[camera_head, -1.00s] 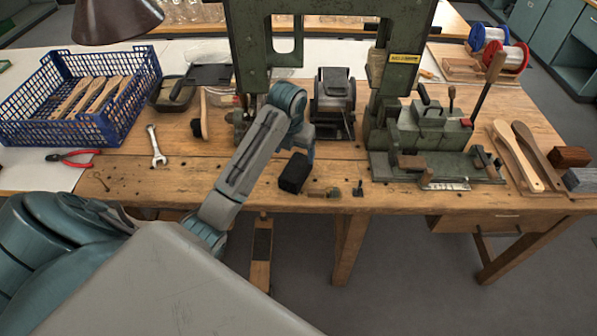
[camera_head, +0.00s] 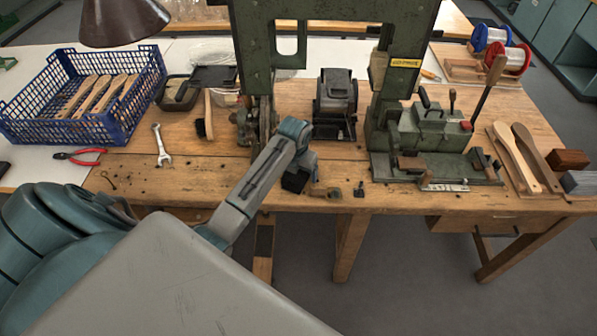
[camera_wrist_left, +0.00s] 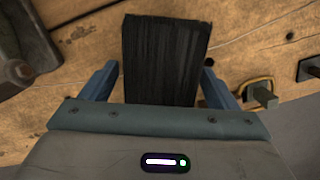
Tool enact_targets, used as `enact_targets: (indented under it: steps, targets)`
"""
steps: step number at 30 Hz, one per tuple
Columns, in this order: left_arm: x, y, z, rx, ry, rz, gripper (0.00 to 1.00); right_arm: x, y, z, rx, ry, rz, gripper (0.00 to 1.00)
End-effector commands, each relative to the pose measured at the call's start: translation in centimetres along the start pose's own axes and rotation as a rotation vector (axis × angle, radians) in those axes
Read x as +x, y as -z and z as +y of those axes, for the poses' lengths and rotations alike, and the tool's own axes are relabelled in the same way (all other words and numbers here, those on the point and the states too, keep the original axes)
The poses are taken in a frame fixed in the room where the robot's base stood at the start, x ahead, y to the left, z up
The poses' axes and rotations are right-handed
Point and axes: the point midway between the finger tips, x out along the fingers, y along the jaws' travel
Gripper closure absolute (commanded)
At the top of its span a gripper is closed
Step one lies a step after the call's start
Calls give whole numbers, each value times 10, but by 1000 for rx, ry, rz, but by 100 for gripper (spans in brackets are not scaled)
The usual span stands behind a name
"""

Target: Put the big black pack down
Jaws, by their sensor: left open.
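The big black pack (camera_head: 295,182) is a dark block on the wooden bench near its front edge, partly hidden behind my left gripper (camera_head: 302,165) in the head view. In the left wrist view the pack (camera_wrist_left: 165,55) shows as a dark, upright-looking block between the two blue-grey fingers of the left gripper (camera_wrist_left: 159,70). The gripper is open, with a gap visible on the left side and a narrower one on the right. The pack's lower end is hidden by the gripper body. My right gripper is not in view.
A green press frame (camera_head: 410,60) and a green fixture (camera_head: 430,140) stand behind and to the right. Small brass fittings (camera_head: 328,192) lie just right of the pack. A wrench (camera_head: 161,145), red pliers (camera_head: 80,156) and a blue crate (camera_head: 60,125) are on the left.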

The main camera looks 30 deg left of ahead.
Motion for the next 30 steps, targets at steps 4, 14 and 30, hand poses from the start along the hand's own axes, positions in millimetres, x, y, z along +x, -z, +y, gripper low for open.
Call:
enact_targets:
  steps: [4,14,30]
  targets:
    - [0,0,0,0,0,0,28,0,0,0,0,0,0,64]
    - [-1,0,0,0,0,-1,76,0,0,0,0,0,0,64]
    - [-35,0,-2,2,0,-3,76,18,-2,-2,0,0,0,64]
